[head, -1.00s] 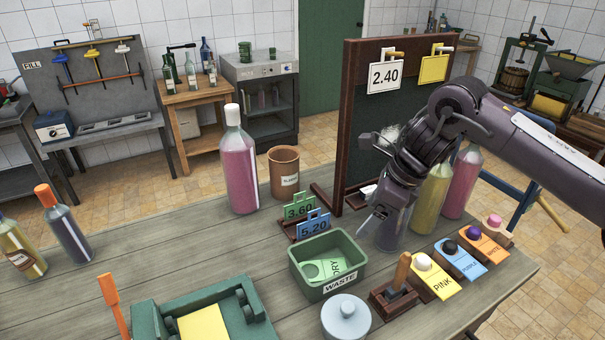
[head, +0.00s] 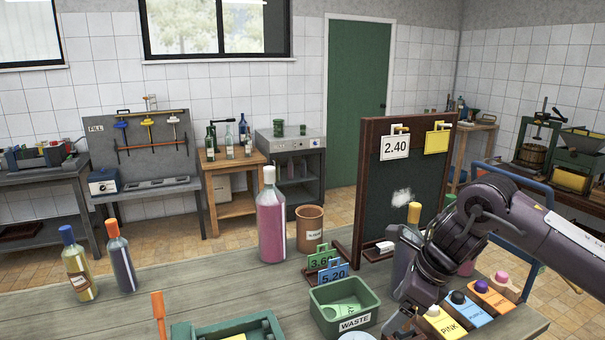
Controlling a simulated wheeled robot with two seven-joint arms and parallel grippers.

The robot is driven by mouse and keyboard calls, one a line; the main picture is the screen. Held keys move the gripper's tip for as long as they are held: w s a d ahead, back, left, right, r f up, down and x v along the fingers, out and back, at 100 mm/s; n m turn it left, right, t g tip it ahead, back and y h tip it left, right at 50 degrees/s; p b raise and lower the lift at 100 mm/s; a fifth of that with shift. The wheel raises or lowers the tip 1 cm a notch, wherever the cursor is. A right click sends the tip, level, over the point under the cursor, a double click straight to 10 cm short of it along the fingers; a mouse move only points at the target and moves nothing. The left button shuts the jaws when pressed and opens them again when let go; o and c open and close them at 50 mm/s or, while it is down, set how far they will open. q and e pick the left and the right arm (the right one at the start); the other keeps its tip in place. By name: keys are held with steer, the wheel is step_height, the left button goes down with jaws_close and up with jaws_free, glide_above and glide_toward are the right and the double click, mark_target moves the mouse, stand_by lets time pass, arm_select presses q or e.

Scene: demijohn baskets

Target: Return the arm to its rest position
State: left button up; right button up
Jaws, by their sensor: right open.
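My right arm comes in from the right edge. My left gripper is not in view.
The dark board (head: 375,190) with a 2.40 tag (head: 395,147) stands behind the gripper. A pink bottle (head: 271,222), a brown pot (head: 309,228) and the 5.20 tag (head: 333,275) stand left of it. The table (head: 200,282) is bare at left centre.

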steer(key=s+a+f+m+t+y, duration=0.2)
steer(key=s+a+f+m+t, duration=0.1)
steer(key=a+m, duration=0.7)
steer(key=s+a+f+m+t+y, duration=0.25)
steer(key=a+m, duration=0.55)
steer(key=a, duration=0.5)
steer(key=s+d+f+m+g+h, duration=0.2)
steer(key=s+d+f+m+h, duration=0.3)
steer(key=s+d+m, duration=0.6)
steer(key=s+d+f+m+g+h, duration=0.25)
steer(key=s+d+f+m, duration=0.45)
steer(key=d+m, duration=0.85)
step_height(320, 180, down, 30)
steer(key=s+a+f+m+g, duration=0.1)
steer(key=s+a+m, duration=0.1)
steer(key=s+d+f+g+h, duration=0.1)
steer(key=s+d+f, duration=0.2)
steer(key=s+f, duration=1.4)
steer(key=s, duration=0.2)
steer(key=shift+s+d+f, duration=0.15)
steer(key=shift+s, duration=0.15)
